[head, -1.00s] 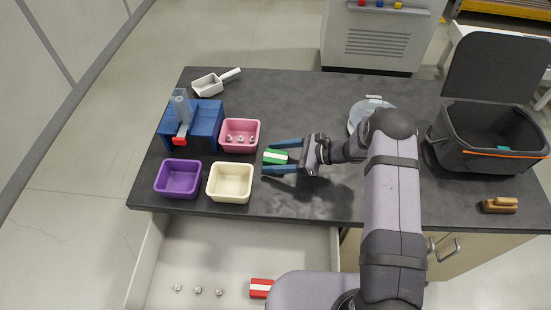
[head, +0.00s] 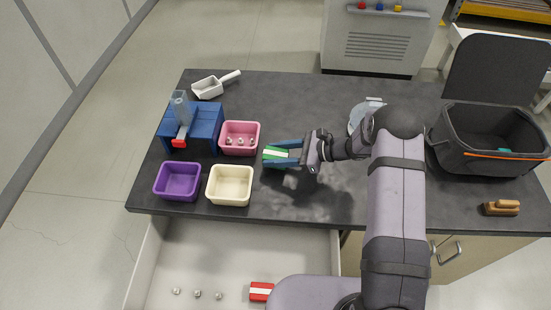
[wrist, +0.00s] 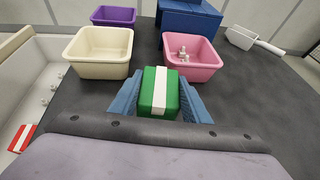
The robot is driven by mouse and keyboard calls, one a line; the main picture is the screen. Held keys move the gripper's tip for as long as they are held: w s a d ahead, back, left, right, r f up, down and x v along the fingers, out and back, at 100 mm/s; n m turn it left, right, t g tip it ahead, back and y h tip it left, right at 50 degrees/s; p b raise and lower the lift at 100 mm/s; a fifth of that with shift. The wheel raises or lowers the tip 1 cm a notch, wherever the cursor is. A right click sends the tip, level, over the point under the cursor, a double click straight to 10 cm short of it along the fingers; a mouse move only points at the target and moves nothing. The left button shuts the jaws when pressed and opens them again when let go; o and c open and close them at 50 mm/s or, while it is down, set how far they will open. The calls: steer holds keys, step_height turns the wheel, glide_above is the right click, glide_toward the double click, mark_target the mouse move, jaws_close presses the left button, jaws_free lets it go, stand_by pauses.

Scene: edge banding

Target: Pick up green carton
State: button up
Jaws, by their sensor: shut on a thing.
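The green carton (head: 275,153) has a white stripe across its middle. It lies on the dark table, just right of the pink and cream bins. My gripper (head: 277,154) has its two blue fingers closed on the carton's sides. In the wrist view the carton (wrist: 146,92) sits between the blue fingers, its striped face up. I cannot tell whether it is clear of the table.
The pink bin (head: 254,140) holds several small metal pieces. The cream bin (head: 230,199) and purple bin (head: 178,195) look empty. A blue dispenser (head: 206,122) and a white scoop (head: 209,87) stand behind. A dark open bag (head: 470,155) is at right. An open drawer (head: 225,250) holds a red carton (head: 261,291).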

mark_target(275, 153)
step_height(275, 153, up, 8)
steer(key=shift+f+b, duration=0.25)
steer(key=shift+b, duration=0.6)
